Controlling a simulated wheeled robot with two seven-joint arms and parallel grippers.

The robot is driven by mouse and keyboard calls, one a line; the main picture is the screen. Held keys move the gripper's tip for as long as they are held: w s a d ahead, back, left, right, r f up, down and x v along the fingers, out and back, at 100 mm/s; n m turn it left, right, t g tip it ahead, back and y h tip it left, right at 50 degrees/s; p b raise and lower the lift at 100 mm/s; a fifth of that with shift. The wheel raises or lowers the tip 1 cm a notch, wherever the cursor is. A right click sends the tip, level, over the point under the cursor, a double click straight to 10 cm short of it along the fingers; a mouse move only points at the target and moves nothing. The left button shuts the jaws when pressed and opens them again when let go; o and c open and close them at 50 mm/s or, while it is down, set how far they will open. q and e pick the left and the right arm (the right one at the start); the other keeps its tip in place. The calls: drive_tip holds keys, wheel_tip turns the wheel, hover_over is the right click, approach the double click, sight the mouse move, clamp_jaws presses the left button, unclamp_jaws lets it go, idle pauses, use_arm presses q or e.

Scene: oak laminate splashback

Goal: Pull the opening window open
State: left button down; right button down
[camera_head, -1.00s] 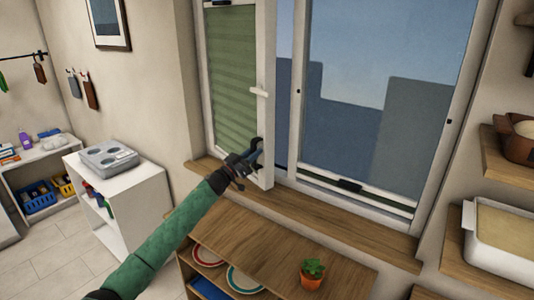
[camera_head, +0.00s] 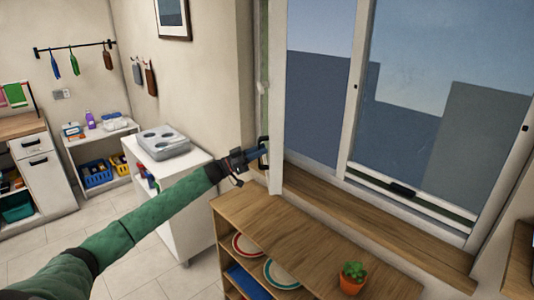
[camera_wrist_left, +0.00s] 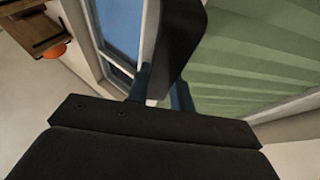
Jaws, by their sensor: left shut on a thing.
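The opening window (camera_head: 276,110) is a white-framed sash with a green pleated blind. In the head view it is swung out into the room and seen almost edge-on. Its blind (camera_wrist_left: 255,50) fills the right of the left wrist view. A black pull handle (camera_head: 264,141) sits low on the sash; it is a large dark shape (camera_wrist_left: 180,40) in the wrist view. My left gripper (camera_head: 258,154) is shut on this handle, its blue fingers (camera_wrist_left: 160,92) on either side of it. The right gripper is not in view.
The fixed pane (camera_head: 430,110) is on the right, above a wooden sill (camera_head: 390,232). A low wooden shelf (camera_head: 310,250) with plates and a potted plant (camera_head: 352,277) stands below. Floor at left is clear.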

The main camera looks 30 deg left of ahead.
use_arm(q)
drive_tip(key=shift+s+a, duration=0.15)
drive_tip(key=shift+a, duration=0.1)
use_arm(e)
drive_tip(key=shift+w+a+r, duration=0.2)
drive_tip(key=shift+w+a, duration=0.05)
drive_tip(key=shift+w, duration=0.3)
use_arm(q)
drive_tip(key=c, duration=1.5)
unclamp_jaws()
drive_tip(key=shift+o, duration=1.3)
drive_tip(key=b+v, duration=0.3)
drive_tip(key=v, duration=0.5)
drive_tip(key=shift+b, duration=0.4)
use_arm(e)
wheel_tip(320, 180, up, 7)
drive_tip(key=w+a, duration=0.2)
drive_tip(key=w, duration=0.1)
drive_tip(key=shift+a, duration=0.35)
